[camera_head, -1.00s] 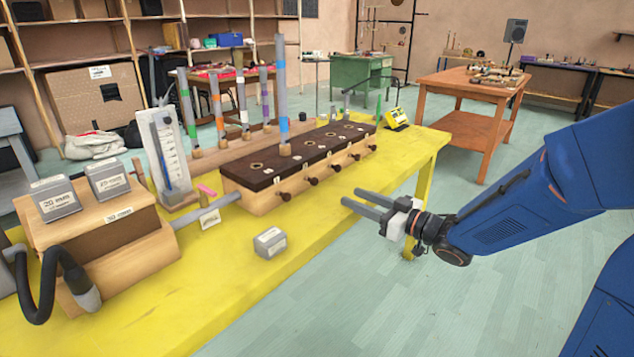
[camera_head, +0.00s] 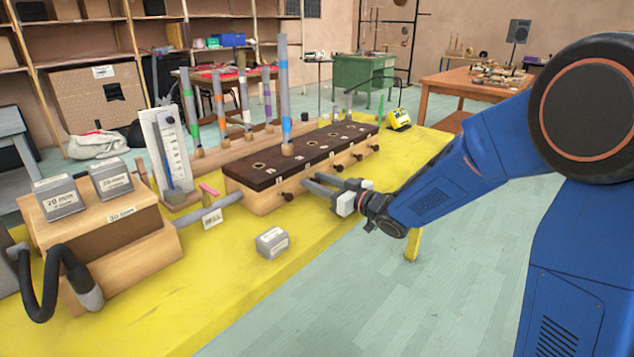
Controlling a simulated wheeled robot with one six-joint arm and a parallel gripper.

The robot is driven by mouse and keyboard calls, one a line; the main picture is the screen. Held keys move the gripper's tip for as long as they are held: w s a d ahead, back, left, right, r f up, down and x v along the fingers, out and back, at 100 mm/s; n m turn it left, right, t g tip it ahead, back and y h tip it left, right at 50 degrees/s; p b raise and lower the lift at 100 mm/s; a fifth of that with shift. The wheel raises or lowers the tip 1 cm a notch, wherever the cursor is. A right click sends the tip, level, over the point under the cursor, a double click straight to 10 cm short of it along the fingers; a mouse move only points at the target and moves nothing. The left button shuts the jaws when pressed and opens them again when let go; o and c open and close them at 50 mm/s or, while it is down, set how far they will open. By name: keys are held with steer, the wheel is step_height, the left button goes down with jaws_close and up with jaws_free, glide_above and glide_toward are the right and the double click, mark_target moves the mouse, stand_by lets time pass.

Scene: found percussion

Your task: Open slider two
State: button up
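The slider box (camera_head: 262,199) is a pale wooden chest with a dark top on the yellow table, with a row of dark knobs along its front. The nearest knob (camera_head: 288,196) shows clear of my gripper, and so do two at the far end (camera_head: 359,157). My gripper (camera_head: 312,180) is open, its two grey fingers pointing at the box front around where the second knob sits. The fingers hide the second and third knobs, so I cannot tell whether they touch one. No slider is visibly pulled out.
A small grey labelled block (camera_head: 272,242) lies on the table in front of the box. Colour-banded tubes (camera_head: 284,95) stand on and behind it. A wooden box (camera_head: 110,230) with a black hose stands at left. The yellow table (camera_head: 215,290) is bare along its front edge.

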steer(key=shift+w+a, duration=0.1)
steer(key=shift+c, duration=0.4)
jaws_close()
steer(key=shift+v, duration=1.45)
steer(key=shift+o, duration=0.4)
jaws_free()
